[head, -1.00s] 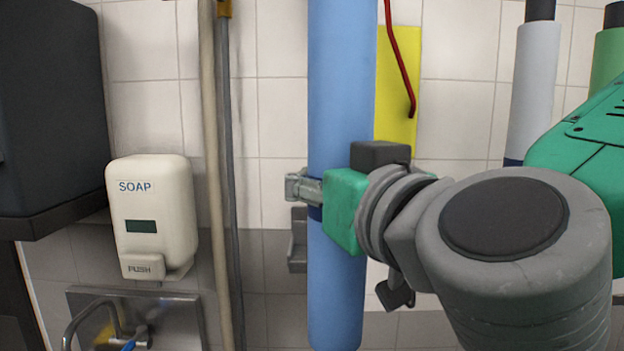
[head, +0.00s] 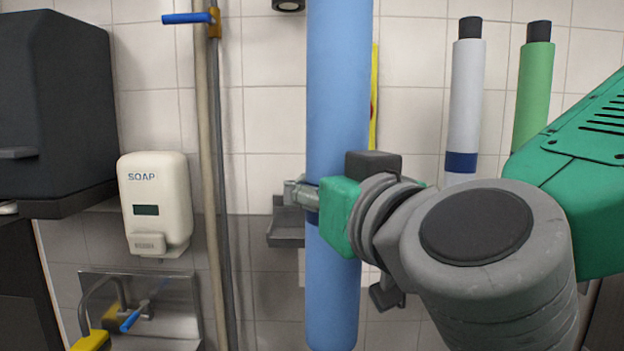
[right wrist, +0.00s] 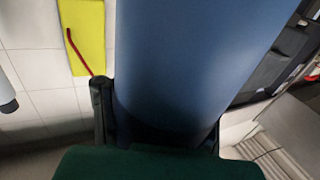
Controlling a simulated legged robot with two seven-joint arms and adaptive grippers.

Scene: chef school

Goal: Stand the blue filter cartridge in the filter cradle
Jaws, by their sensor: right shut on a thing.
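The blue filter cartridge (head: 338,110) is a long, thick, upright tube in the middle of the head view, with its top cut off by the picture edge. My right gripper (head: 322,197) is shut around it below mid-height, coming from the right. In the right wrist view the cartridge (right wrist: 195,60) fills the middle, between the fingers. A grey wall bracket (head: 287,230), which looks like the filter cradle, is partly hidden behind the cartridge. The cartridge looks in front of it; I cannot tell whether they touch. My left gripper is not in view.
White (head: 466,100) and green (head: 533,85) cartridges stand on the right. A soap dispenser (head: 155,205), vertical pipes (head: 212,150) with a blue-handled valve and a steel sink (head: 150,300) are left. A dark cabinet (head: 55,105) juts out at far left. A yellow panel (right wrist: 88,35) is behind.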

